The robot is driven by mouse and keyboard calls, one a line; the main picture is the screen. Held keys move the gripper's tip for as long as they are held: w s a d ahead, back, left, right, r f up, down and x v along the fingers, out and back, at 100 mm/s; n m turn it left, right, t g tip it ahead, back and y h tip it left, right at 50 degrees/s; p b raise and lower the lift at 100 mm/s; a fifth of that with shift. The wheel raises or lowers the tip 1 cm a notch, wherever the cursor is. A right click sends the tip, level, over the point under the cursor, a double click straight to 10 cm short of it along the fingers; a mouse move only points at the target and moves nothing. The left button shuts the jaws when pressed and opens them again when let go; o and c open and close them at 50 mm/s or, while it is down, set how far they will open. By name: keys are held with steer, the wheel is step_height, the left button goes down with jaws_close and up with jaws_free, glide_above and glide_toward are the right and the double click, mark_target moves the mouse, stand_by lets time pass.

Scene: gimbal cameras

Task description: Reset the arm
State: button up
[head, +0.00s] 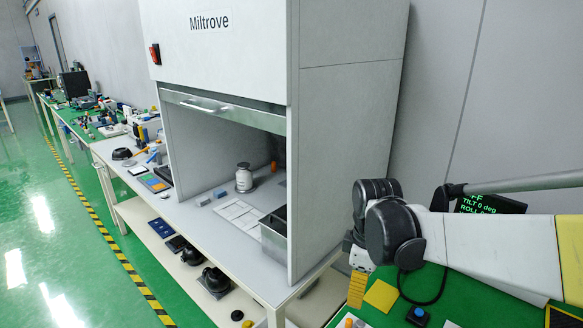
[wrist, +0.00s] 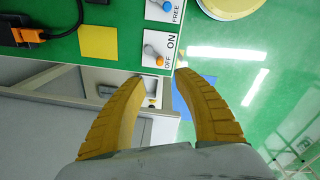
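My arm (head: 500,250), white with black joints and a yellow section, reaches in from the right edge of the head view. It bends down at the black joints. My gripper (head: 358,287) hangs below them over the near left part of a green-topped bench (head: 455,290). In the wrist view my gripper (wrist: 161,76) shows two curved yellow fingers with a clear gap between the tips and nothing held. Beyond the tips is a white card with a toggle switch marked ON and OFF (wrist: 160,48). Its contact with the fingers cannot be told.
A yellow square (head: 381,295) and a blue button on a black box (head: 418,316) lie on the green bench. A dark display (head: 490,204) stands behind my arm. A large grey hood (head: 345,150) rises to the left. The green floor (head: 60,230) is open at far left.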

steer(key=s+r+m+t, duration=0.2)
steer(key=s+m+t, duration=0.1)
steer(key=s+m, duration=0.3)
steer(key=s+d+r+m+t, duration=0.1)
steer(key=s+r+m+t, duration=0.2)
steer(key=s+m, duration=0.3)
steer(key=shift+s+d+r+m, duration=0.15)
steer(key=shift+s+r+m, duration=0.15)
steer(key=shift+s, duration=0.4)
